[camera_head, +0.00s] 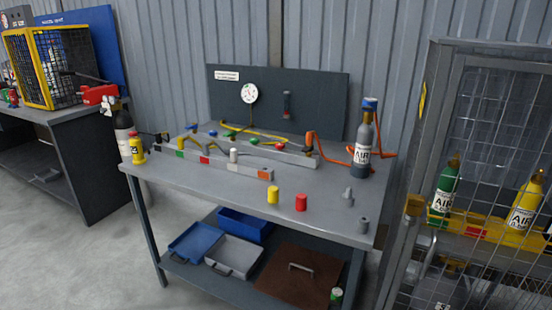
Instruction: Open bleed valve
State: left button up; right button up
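Neither of my grippers shows in the head view. No part is clearly marked as the bleed valve, and the small fittings are too small to tell their positions. A low grey manifold (290,156) with several coloured knobs lies along the back of the workbench (180,174). A yellow hose (252,131) runs over it. A round white gauge (250,93) is on the dark back panel (310,95). A dark cylinder labelled AIR (362,150), with a blue top, stands upright at the bench's right, beside an orange hose (325,136).
A front rail (248,170) bears coloured blocks. Yellow (273,195) and red (301,202) caps and small grey fittings (348,197) stand near the front edge. A mesh cage (490,120) holds green and yellow cylinders at right. Trays (233,255) lie on the lower shelf. Floor at left is clear.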

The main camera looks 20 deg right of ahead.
aim_at(279, 146)
jog(key=i+j, duration=0.1)
jog(key=i, duration=0.35)
jog(key=i+j+z, duration=0.15)
jog(key=i, duration=0.25)
jog(key=i+j, duration=0.1)
jog(key=i, duration=0.35)
jog(key=z, duration=0.05)
